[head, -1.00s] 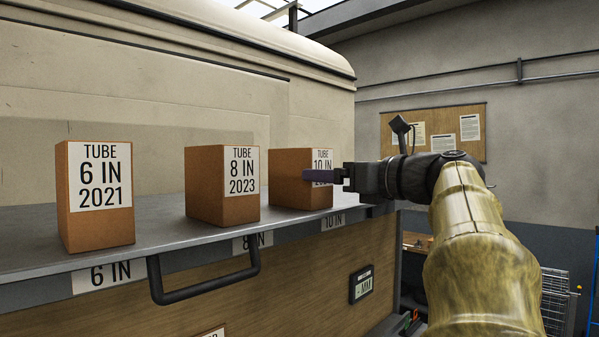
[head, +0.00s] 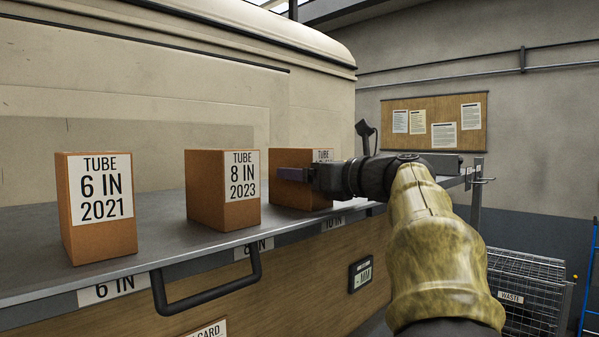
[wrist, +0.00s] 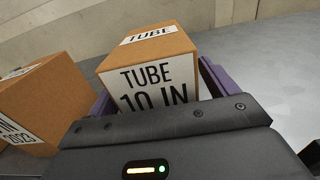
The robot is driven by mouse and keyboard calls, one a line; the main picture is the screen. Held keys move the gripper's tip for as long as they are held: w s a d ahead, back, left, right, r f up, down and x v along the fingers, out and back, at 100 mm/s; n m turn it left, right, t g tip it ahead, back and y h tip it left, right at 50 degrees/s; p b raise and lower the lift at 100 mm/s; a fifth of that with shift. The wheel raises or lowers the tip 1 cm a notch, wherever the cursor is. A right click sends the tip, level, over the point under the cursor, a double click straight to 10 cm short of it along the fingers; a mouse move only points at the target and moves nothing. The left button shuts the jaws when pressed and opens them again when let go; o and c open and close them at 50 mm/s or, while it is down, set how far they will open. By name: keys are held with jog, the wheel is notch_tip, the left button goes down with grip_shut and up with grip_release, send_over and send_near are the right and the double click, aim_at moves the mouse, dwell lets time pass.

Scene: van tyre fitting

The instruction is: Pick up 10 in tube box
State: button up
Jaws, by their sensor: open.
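The 10 in tube box (head: 301,162) is a brown carton with a white label, standing upright on the grey shelf at the right end of the row. My gripper (head: 294,174) is in front of it in the head view and hides part of its label. In the wrist view the box (wrist: 152,68) stands between the two purple fingers of my gripper (wrist: 155,88), one on each side. The jaws are open. I cannot tell whether either finger touches the box. The label reads "TUBE 10 IN"; its lower part is hidden by the gripper body.
The 8 in tube box (head: 222,190) stands left of the 10 in box, close to the left finger in the wrist view (wrist: 45,100). The 6 in tube box (head: 96,208) is farther left. A black handle (head: 208,285) juts from the shelf front. A wire waste cage (head: 528,290) stands right.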

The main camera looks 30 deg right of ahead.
jog(key=shift+s, duration=0.1)
dwell(0.3)
jog(key=c, duration=1.2)
jog(key=r+p, duration=0.1)
jog(key=r, duration=0.3)
jog(key=r+p, duration=0.1)
jog(key=r, duration=0.4)
jog(key=shift+w+d+r, duration=0.1)
jog(key=shift+w+r, duration=0.05)
jog(key=shift+w, duration=0.05)
jog(key=shift+s+r, duration=0.3)
jog(key=shift+r, duration=0.1)
jog(key=shift+w, duration=0.1)
